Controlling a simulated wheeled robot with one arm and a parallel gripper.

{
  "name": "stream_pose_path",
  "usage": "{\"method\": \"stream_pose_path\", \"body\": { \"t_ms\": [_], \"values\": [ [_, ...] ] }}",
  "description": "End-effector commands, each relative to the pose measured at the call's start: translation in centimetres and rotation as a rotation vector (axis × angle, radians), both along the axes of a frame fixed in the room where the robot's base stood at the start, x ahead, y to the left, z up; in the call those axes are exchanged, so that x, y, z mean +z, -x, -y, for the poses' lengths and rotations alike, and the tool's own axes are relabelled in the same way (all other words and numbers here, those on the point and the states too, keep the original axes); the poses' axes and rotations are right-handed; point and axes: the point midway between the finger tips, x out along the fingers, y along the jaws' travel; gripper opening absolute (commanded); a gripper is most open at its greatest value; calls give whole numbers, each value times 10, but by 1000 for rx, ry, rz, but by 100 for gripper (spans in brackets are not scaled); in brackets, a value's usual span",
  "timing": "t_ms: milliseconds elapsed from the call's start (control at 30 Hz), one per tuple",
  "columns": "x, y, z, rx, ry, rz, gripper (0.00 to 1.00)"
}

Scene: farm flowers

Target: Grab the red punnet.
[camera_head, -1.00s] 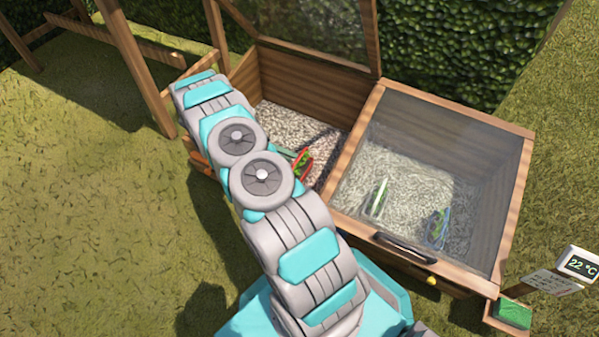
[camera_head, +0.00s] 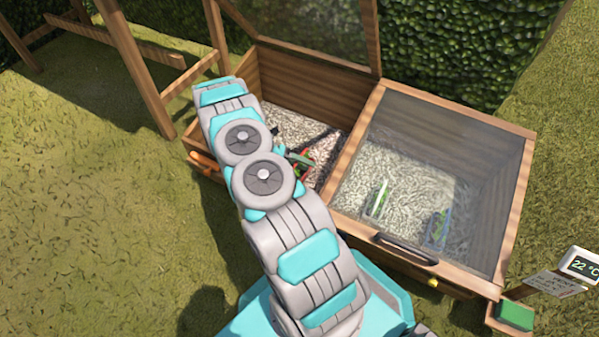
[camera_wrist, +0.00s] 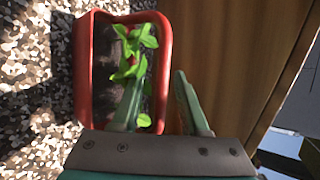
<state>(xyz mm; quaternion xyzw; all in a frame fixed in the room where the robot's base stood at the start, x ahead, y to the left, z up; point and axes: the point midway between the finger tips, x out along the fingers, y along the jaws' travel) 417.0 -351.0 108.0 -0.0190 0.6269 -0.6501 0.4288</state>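The red punnet (camera_wrist: 84,75) holds dark soil and green seedlings. It stands on gravel in the left, open-lidded bay of the wooden cold frame, against the wooden wall side in the wrist view. In the head view the red punnet (camera_head: 307,172) is mostly hidden behind my arm and gripper. My gripper (camera_wrist: 157,80) is open, its fingers on either side of the punnet's right wall: one over the soil among the leaves, the other outside the wall. I cannot tell whether either finger touches the wall.
The right bay has a closed glass lid (camera_head: 430,160) with a dark handle (camera_head: 405,248). Under it are a white-edged punnet (camera_head: 376,200) and a blue punnet (camera_head: 438,230). The left lid (camera_head: 310,35) stands raised. A temperature sign (camera_head: 581,265) stands at right.

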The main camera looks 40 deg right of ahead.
Motion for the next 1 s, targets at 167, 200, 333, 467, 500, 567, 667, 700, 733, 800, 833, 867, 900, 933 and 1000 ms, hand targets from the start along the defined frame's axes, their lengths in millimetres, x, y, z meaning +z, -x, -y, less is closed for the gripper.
{"method": "stream_pose_path", "body": {
  "t_ms": [167, 200, 333, 467, 500, 567, 667, 700, 733, 800, 833, 867, 900, 933, 1000],
  "values": [
    [0, 0, 0, 0, 0, 0, 23],
    [0, 0, 0, 0, 0, 0, 18],
    [0, 0, 0, 0, 0, 0, 4],
    [0, 0, 0, 0, 0, 0, 0],
    [0, 0, 0, 0, 0, 0, 0],
    [0, 0, 0, 0, 0, 0, 0],
    [0, 0, 0, 0, 0, 0, 0],
    [0, 0, 0, 0, 0, 0, 0],
    [0, 0, 0, 0, 0, 0, 0],
    [0, 0, 0, 0, 0, 0, 0],
    [0, 0, 0, 0, 0, 0, 0],
    [0, 0, 0, 0, 0, 0, 0],
    [0, 0, 0, 0, 0, 0, 0],
    [0, 0, 0, 0, 0, 0, 0],
    [0, 0, 0, 0, 0, 0, 0]
  ]
}}
